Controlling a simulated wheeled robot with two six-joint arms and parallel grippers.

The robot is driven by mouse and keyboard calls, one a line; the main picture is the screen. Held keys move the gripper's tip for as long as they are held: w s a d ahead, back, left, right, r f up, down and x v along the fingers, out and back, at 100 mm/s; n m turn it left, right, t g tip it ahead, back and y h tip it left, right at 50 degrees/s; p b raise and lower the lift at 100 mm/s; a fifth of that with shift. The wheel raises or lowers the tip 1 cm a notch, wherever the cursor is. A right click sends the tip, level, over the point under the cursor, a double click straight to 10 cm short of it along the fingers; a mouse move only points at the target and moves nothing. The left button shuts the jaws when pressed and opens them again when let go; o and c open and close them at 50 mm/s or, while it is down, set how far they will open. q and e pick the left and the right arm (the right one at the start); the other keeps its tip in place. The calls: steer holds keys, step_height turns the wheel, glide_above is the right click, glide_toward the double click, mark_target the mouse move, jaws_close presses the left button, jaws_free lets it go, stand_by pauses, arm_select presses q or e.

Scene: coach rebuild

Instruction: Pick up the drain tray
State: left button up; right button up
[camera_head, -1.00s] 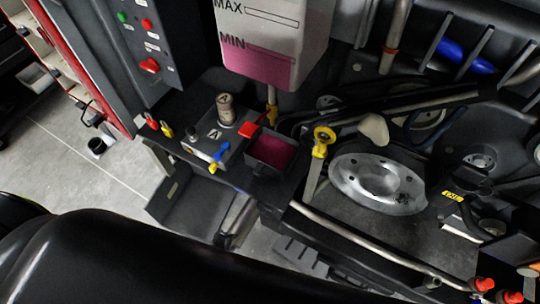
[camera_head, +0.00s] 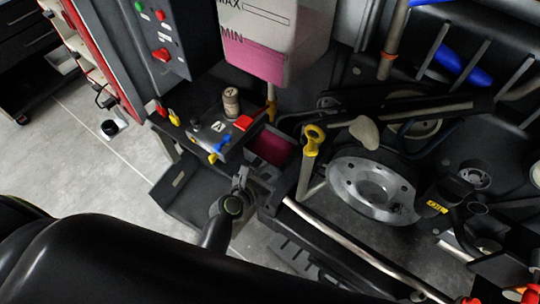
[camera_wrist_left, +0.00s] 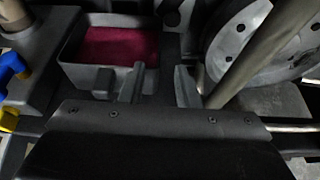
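The drain tray (camera_head: 291,150) is a small dark open box with a dark red liquid or floor inside. It sits beside the grey block with coloured knobs, below the white tank. In the left wrist view the tray (camera_wrist_left: 82,77) is at the upper left, its near wall facing me. My left gripper (camera_head: 243,178) is just in front of the tray's near side. In the wrist view its two fingers (camera_wrist_left: 160,86) are apart, near the tray's near right corner, with nothing clearly between them. Whether they touch the tray I cannot tell. My right gripper is not in view.
A yellow-topped dipstick (camera_head: 312,140) and a metal disc (camera_head: 345,172) stand right of the tray. The white tank (camera_head: 262,50) with pink fluid hangs above. The knobbed block (camera_head: 205,130) is on the left. A metal rail (camera_head: 330,240) runs along the front right.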

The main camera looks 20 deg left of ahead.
mark_target(286, 160)
arm_select(q)
steer(key=b+x, duration=0.1)
steer(key=x, duration=0.4)
steer(key=shift+s+b, duration=0.1)
steer(key=shift+b, duration=0.2)
steer(key=shift+w+d+f+b, duration=0.15)
steer(key=shift+w+f+b, duration=0.25)
steer(key=shift+b, duration=0.1)
steer(key=b+x, duration=0.2)
steer(key=x, duration=0.1)
steer(key=shift+w+d+f+b, duration=0.15)
steer(key=shift+w+f+b, duration=0.1)
steer(key=shift+w+b, duration=0.1)
steer(key=shift+w, duration=0.15)
jaws_close()
